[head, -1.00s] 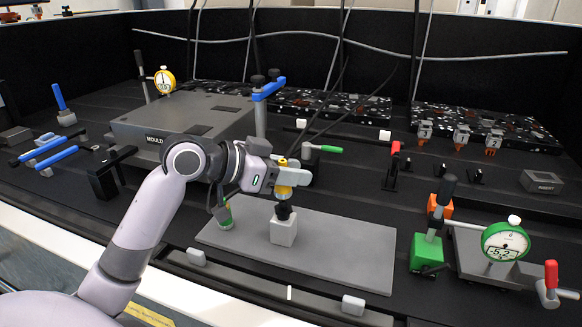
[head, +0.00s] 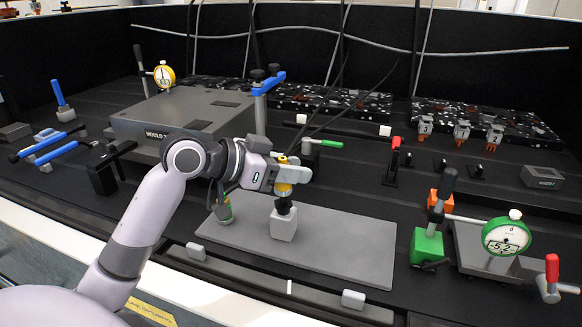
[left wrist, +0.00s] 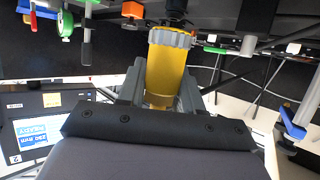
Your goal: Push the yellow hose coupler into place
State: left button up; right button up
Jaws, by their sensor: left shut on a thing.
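The yellow hose coupler (head: 285,174) is upright above the light grey block (head: 284,223) on the grey plate. A black fitting (head: 284,206) sits on top of this block, directly under the coupler. I cannot tell whether the coupler and fitting are fully seated. My left gripper (head: 291,180) is shut on the coupler. In the left wrist view the coupler (left wrist: 166,72) stands between the two fingers with a grey ring around its far end, and a dark part (left wrist: 176,12) lies beyond that ring. My right gripper is not in view.
The grey plate (head: 345,245) is otherwise mostly clear. A green-based object (head: 221,209) stands behind my wrist at its left. A mould box (head: 180,115) with a blue-handled clamp (head: 268,84) is behind left. A dial gauge (head: 506,235) with a green block (head: 427,246) is at right.

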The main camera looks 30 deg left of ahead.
pick_arm(q)
jog(key=shift+f+b, duration=0.6)
jog(key=shift+f, duration=0.55)
jog(key=o, duration=1.2)
jog(key=shift+s+a, duration=0.1)
jog(key=shift+b+v, duration=0.5)
jog(key=shift+v, duration=3)
